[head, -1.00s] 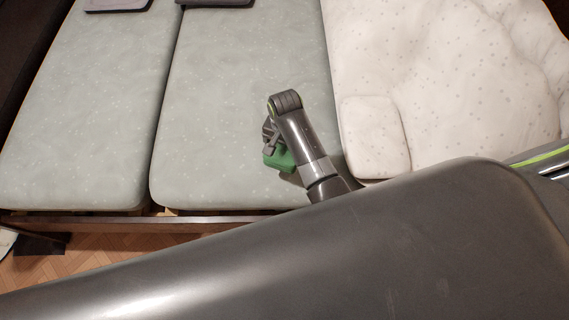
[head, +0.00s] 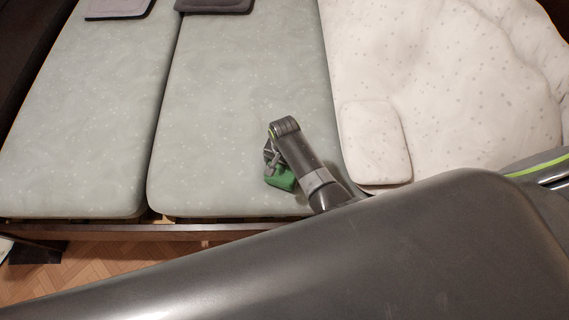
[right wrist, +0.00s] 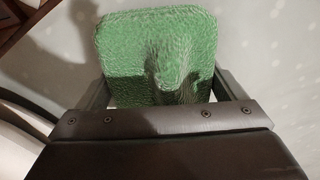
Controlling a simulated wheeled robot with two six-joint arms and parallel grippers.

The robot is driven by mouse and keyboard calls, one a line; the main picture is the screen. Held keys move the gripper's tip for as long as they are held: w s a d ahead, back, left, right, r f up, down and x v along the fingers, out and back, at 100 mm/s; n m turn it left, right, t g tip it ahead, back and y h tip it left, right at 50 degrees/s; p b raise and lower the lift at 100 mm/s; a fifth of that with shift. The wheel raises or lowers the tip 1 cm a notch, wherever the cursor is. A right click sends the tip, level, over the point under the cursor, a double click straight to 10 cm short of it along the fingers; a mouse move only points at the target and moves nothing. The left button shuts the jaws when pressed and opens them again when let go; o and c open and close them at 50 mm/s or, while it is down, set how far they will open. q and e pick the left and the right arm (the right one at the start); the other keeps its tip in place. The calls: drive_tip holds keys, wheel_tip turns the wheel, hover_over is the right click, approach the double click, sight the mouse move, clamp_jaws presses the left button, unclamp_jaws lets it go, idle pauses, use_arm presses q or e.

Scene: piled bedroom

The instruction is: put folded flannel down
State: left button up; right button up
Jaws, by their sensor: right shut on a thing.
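The folded flannel is a green, fuzzy cloth. In the head view the flannel (head: 281,179) shows as a small green patch beside my right gripper (head: 272,168), over the near end of the right-hand grey-green mattress (head: 240,90). In the right wrist view the flannel (right wrist: 155,50) sits between the two fingers of my right gripper (right wrist: 160,90), which is shut on it. Its middle is creased inward. I cannot tell whether the flannel touches the mattress. My left gripper is not in view.
A white dotted quilt (head: 470,70) and small white pillow (head: 375,140) lie right of my right gripper. A dark bed rail (head: 110,230) runs along the near edge. Mattress left of the gripper is clear.

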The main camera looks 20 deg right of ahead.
drive_tip(key=o, duration=0.9)
wheel_tip(320, 180, up, 12)
drive_tip(key=shift+r+p, duration=0.1)
drive_tip(key=shift+p, duration=1.1)
drive_tip(key=shift+a, duration=0.1)
